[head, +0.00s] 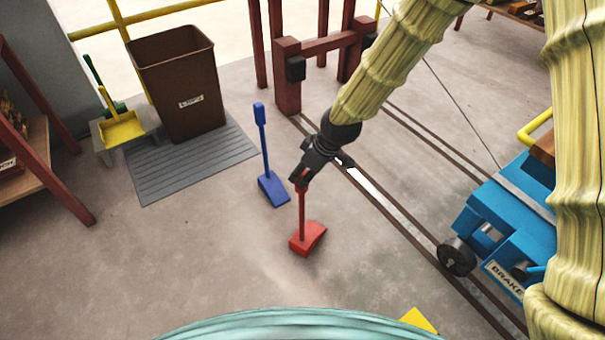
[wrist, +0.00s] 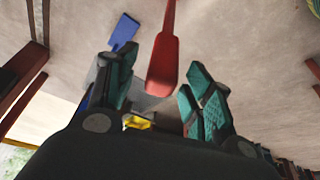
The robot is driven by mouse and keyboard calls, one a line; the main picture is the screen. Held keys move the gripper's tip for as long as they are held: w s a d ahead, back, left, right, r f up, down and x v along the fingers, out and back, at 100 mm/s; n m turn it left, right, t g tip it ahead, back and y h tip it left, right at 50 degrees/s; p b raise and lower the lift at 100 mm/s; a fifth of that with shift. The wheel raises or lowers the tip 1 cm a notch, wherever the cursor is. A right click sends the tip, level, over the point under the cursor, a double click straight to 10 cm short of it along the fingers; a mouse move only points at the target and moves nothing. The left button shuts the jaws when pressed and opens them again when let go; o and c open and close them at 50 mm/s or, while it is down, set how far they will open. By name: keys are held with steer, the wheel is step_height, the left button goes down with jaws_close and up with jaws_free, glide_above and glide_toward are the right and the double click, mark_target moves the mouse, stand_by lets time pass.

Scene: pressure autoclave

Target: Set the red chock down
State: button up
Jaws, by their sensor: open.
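The red chock (head: 308,238) has a wedge-shaped foot and a long upright handle. Its foot appears to rest on the concrete floor, left of the rails, in the head view. My gripper (head: 299,180) is at the top of that handle, with its fingers pointing down. In the wrist view, the red handle (wrist: 163,62) reaches between the two spread teal-padded fingers. The fingers look apart from it, with a gap on each side. The chock's foot is not clearly visible in the wrist view.
A blue chock (head: 272,188) with an upright handle stands close behind and left of the red one. A grey mat (head: 150,182) with a brown bin (head: 180,85) lies farther left. Rails (head: 400,232) and a blue cart (head: 505,215) are right. Floor in front-left is clear.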

steer(key=p+v, duration=0.2)
steer(key=v, duration=0.7)
steer(key=shift+p, duration=0.4)
steer(key=shift+r, duration=0.1)
steer(key=s+d+f+m+g, duration=0.1)
steer(key=s+d+f+m, duration=0.25)
steer(key=s+f, duration=0.5)
steer(key=s+d+f+m, duration=0.3)
steer(key=s+d+f, duration=0.2)
steer(key=f, duration=0.6)
steer(key=s+d+f+m+h, duration=0.1)
steer(key=s+d+f+m, duration=0.1)
steer(key=s, duration=0.4)
steer(key=s+d+f+m+g+h, duration=0.1)
steer(key=s+d+f, duration=0.4)
steer(key=s+d, duration=0.1)
steer(key=s+d+f+m+h, duration=0.1)
steer(key=s+d+f+m, duration=0.1)
steer(key=s, duration=0.5)
steer(key=shift+d+f+m+h, duration=0.4)
steer(key=shift+d+f, duration=0.25)
steer(key=shift+d, duration=0.6)
